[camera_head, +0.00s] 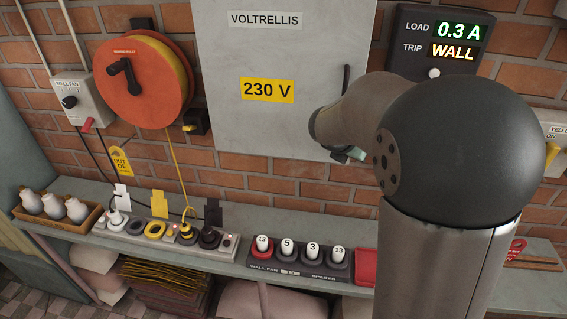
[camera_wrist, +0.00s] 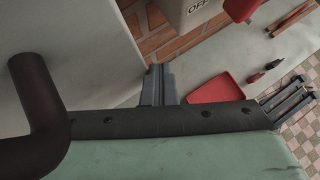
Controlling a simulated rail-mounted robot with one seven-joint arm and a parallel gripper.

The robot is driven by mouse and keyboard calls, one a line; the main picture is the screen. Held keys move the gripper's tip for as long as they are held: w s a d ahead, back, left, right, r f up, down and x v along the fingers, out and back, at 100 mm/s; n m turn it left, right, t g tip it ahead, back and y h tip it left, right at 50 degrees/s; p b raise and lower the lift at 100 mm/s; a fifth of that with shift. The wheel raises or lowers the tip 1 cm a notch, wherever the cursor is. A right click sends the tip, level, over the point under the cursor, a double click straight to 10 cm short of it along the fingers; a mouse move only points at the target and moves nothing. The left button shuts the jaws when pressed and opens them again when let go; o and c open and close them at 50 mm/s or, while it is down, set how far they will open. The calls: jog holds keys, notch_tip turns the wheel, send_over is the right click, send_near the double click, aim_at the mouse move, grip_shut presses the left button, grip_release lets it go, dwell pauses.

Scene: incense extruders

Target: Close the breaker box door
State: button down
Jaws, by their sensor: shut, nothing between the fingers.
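The breaker box door (camera_head: 290,60) is a large pale grey panel with a VOLTRELLIS label and a yellow 230 V label. It hangs on the brick wall at the top middle of the head view. Its dark bar handle (camera_head: 346,80) is near its right edge; a thick dark bar, likely this handle, shows close up at the left in the wrist view (camera_wrist: 38,100). I cannot tell how far the door stands open. My gripper (camera_wrist: 158,85) is shut and empty, beside the door's edge. In the head view, my arm mostly hides it; a small teal part shows by the door's lower right corner.
A load display (camera_head: 440,48) is right of the door, an orange cable reel (camera_head: 140,85) left. Below, a grey shelf (camera_head: 245,270) bears a power strip (camera_head: 140,240), a plug rack (camera_head: 300,272) and a red tray (camera_head: 366,266), also in the wrist view.

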jog(key=shift+s+a, duration=0.1)
jog(key=s+a+r+b, duration=0.2)
jog(key=s+r, duration=0.5)
jog(key=s, duration=0.3)
jog(key=shift+s+a, duration=0.25)
jog(key=shift+a, duration=0.1)
jog(key=s+a+f+m+g+y+b, duration=0.1)
jog(key=s+a+f+m+g+y, duration=0.1)
jog(key=s+f+m, duration=0.6)
jog(key=s+a+f+m+g+y+b, duration=0.1)
jog(key=s+a+f+m+g+y, duration=0.2)
jog(key=s+f+m, duration=0.5)
jog(key=s+m+y, duration=0.1)
jog(key=s+m, duration=0.2)
jog(key=m, duration=0.8)
jog(key=shift+s+a, duration=0.3)
jog(key=shift+a, duration=0.1)
